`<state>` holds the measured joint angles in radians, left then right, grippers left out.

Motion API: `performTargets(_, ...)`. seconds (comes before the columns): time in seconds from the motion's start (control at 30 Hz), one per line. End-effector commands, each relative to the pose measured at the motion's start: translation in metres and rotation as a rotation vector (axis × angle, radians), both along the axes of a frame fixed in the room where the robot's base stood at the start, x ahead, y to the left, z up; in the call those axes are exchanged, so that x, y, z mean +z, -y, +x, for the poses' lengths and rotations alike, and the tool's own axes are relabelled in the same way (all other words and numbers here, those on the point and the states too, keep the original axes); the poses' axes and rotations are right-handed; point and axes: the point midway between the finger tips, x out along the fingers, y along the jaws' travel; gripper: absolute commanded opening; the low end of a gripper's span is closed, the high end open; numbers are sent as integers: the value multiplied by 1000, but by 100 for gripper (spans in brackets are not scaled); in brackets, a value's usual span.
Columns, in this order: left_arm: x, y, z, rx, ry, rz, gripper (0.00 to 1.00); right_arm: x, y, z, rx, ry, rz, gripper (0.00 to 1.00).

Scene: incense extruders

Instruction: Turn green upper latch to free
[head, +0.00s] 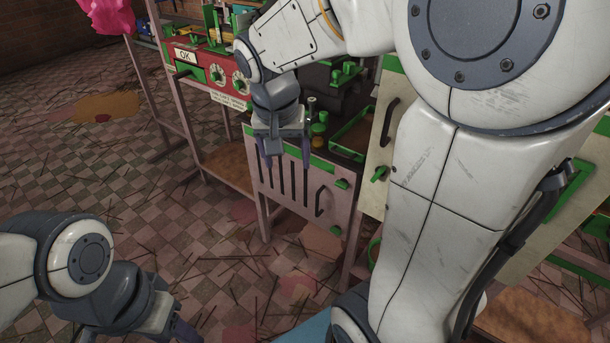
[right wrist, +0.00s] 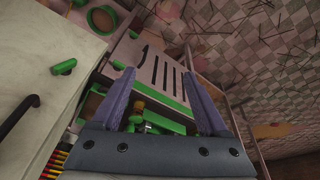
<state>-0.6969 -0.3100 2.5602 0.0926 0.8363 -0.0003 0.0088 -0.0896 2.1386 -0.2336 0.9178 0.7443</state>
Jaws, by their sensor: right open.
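A pale slotted door (head: 290,187) carries a green upper latch (head: 342,184) near its top right corner, beside a black handle (head: 319,201). A second green latch (head: 336,230) sits lower on the same edge. My right gripper (head: 287,160) is open and empty, fingers pointing down in front of the door's top, left of the upper latch. In the right wrist view, the slotted door (right wrist: 160,72) lies between and beyond the fingers, and the upper latch (right wrist: 118,65) shows just left of the left finger. My left gripper (head: 182,330) is at the bottom edge, partly cut off.
A white cabinet door (head: 380,150) with a black handle and another green latch (head: 378,173) stands just right. A green-rimmed tray (head: 352,132) and small bottles sit above the slotted door. A red panel (head: 205,65) with dials is at left.

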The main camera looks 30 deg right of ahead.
Motion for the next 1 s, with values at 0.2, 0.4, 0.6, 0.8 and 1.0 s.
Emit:
performTargets(0.2, -82, 0, 0, 0, 0, 0, 50, -62, 84, 17, -358, 74, -50, 78)
performTargets(0.4, -104, 0, 0, 0, 0, 0, 50, -75, 123, 17, -519, 111, -75, 78)
performTargets(0.6, -111, 0, 0, 0, 1, -1, 50, -88, 135, 18, -547, 117, -81, 78)
performTargets(0.8, -126, 0, 0, 0, 1, -1, 50, -124, 147, 23, -545, 114, -79, 78)
performTargets(1.0, -139, 0, 0, 0, 0, 0, 50, -154, 159, 28, -544, 115, -79, 78)
